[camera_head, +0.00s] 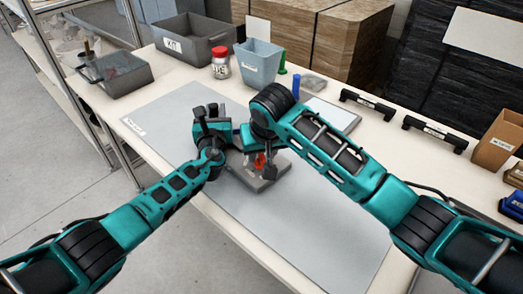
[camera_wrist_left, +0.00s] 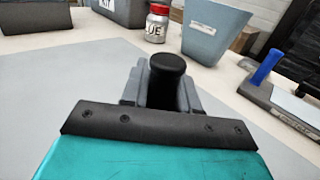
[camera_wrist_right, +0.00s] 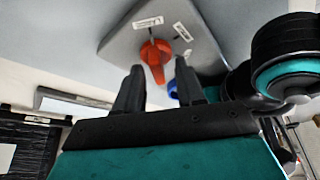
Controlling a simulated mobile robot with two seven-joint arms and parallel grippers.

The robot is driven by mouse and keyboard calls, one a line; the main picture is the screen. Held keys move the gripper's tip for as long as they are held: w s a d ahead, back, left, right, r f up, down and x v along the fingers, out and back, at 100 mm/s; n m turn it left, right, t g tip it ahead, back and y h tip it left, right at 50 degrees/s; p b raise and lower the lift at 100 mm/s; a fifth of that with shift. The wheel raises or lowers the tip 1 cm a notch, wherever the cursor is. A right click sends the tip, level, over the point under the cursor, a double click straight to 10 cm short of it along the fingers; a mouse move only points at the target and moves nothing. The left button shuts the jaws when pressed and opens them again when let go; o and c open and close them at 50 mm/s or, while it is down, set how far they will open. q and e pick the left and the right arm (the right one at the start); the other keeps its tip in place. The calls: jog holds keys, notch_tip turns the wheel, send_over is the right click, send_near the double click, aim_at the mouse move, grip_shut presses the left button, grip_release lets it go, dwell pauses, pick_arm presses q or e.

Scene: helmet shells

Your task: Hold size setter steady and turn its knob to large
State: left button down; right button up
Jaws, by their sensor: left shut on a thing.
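The size setter (camera_head: 268,182) is a grey slab on the mat, with an orange-red knob (camera_head: 260,161). In the right wrist view its face (camera_wrist_right: 120,42) carries the knob (camera_wrist_right: 156,55) and white labels. My left gripper (camera_head: 210,118) is shut on a black round-topped handle (camera_wrist_left: 167,66), which stands between its fingers. The handle's join to the setter is hidden. My right gripper (camera_wrist_right: 159,85) is open, its two dark fingers pointing at the knob, which shows just beyond the gap. I cannot tell whether they touch it. In the head view the right arm partly covers the setter.
A grey bin (camera_head: 193,42), a red-lidded jar (camera_head: 220,62) and a blue-grey bucket (camera_head: 258,66) stand behind the mat. A grey tray (camera_head: 115,75) is at the left. Black handles (camera_head: 367,103) lie at the right. The mat's front area (camera_head: 320,225) is clear.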

jog(key=shift+r, duration=0.1)
jog(key=v, duration=1.1)
jog(key=shift+s+r, duration=0.2)
jog(key=shift+r, duration=0.15)
pick_arm(q)
jog(key=c, duration=0.8)
grip_release()
